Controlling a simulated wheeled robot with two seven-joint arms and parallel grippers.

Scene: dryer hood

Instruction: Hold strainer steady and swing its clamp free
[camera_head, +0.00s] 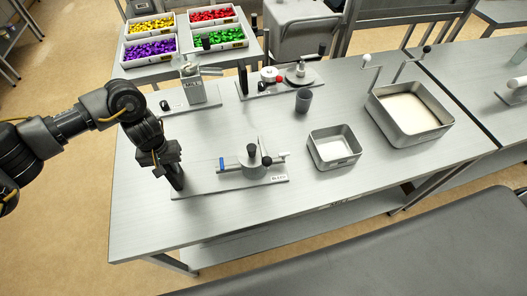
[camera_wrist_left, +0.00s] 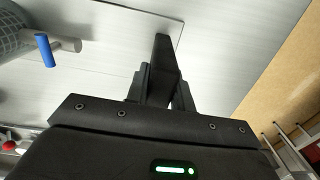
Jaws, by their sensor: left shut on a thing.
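The strainer (camera_head: 252,163) stands on a flat grey base plate (camera_head: 207,184) at the front of the table. It is a round grey body with a black knob on top and a blue-tipped lever (camera_head: 222,164) on its left, which I take for the clamp. In the left wrist view the blue tip (camera_wrist_left: 45,50) shows beside the rounded body (camera_wrist_left: 14,35) at upper left. My left gripper (camera_head: 174,174) is low at the plate's left end, shut on what looks like a black upright handle (camera_wrist_left: 162,55). The exact contact is partly hidden. My right gripper is out of view.
A small tray (camera_head: 334,163) and a larger tray (camera_head: 433,133) stand to the right. Clear tabletop lies in front of the strainer.

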